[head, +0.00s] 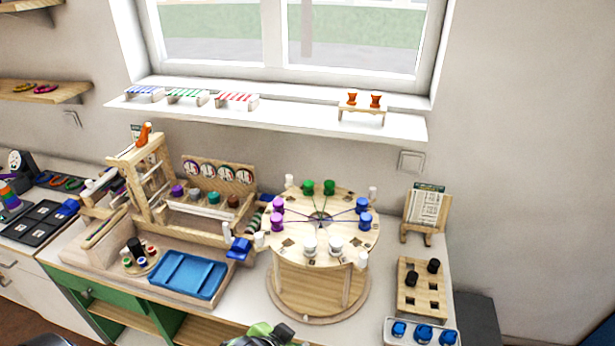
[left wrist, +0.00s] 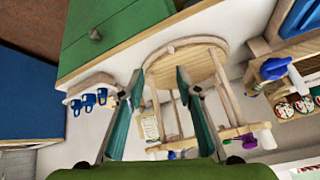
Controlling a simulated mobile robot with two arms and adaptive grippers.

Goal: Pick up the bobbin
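Several bobbins stand around the rim of a round wooden stand (head: 290,244): purple bobbins (head: 277,220), green bobbins (head: 308,187), blue bobbins (head: 363,220) and white bobbins (head: 336,244). Orange bobbins (head: 375,101) stand on a small rack on the windowsill. I cannot tell which bobbin the task means. My left gripper (left wrist: 160,76) is open and empty in the left wrist view, with its teal fingers apart in front of the stand's round base (left wrist: 198,62). A purple bobbin (left wrist: 247,140) shows beyond the right finger. A green and black arm part shows at the head view's bottom edge. My right gripper is not seen.
A blue tray (head: 180,274) and a wooden frame (head: 140,180) are left of the stand. A wooden block with black pieces (head: 420,298), a tray of blue padlocks (head: 388,334) and a card easel (head: 424,210) are right. Some bare tabletop lies between stand and block.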

